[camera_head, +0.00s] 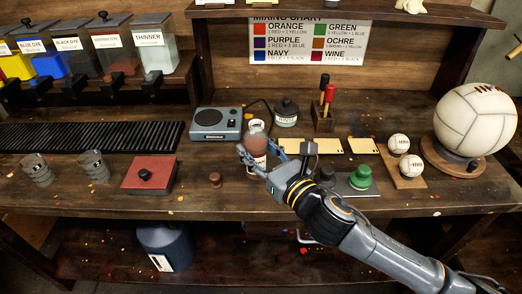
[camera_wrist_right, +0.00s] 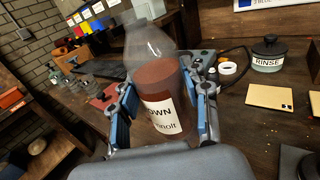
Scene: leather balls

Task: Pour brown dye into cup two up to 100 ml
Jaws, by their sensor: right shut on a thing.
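My right gripper (camera_head: 262,160) is shut on the brown dye bottle (camera_head: 257,138), a clear bottle with brown liquid and a white label. In the right wrist view, the bottle (camera_wrist_right: 160,85) stands between the blue pads of the gripper (camera_wrist_right: 160,118), and its label partly reads "OWN". It looks roughly upright at the workbench; I cannot tell whether its base touches the top. Two clear cups, one at far left (camera_head: 37,170) and one beside it (camera_head: 95,167), stand apart from the bottle. Their markings are too small to read. My left gripper is not in view.
A grey scale (camera_head: 216,123) and rinse jar (camera_head: 286,112) stand behind. Dye dispensers (camera_head: 110,50) line the back left; balls (camera_head: 411,165) sit right.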

